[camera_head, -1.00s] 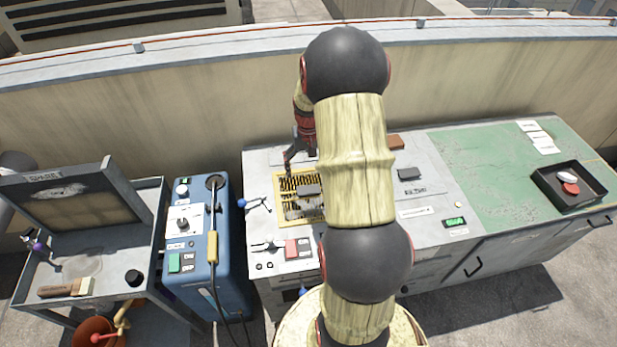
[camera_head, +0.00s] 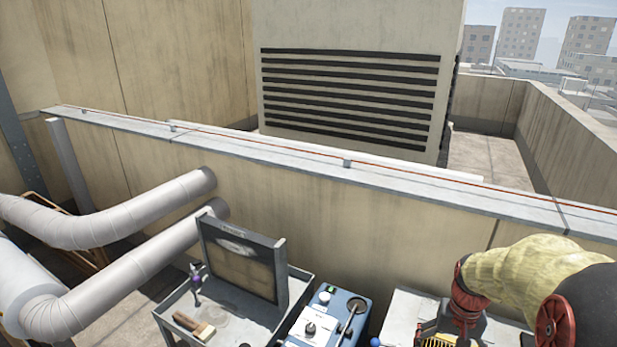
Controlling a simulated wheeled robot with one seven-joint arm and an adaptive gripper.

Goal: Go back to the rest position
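My gripper (camera_head: 466,322) hangs from the red wrist at the bottom edge, over the grey workbench (camera_head: 401,318). Its fingers are small, dark and partly cut off by the frame. I cannot tell whether they are open or shut, or whether they hold anything. Most of the bench top lies below the picture.
A blue machine (camera_head: 328,318) stands left of the bench. A grey cart (camera_head: 262,323) with an upright framed panel (camera_head: 243,262) and a brush (camera_head: 194,325) is farther left. Large pipes (camera_head: 120,220) bend at the left. A low wall (camera_head: 330,220) runs behind everything.

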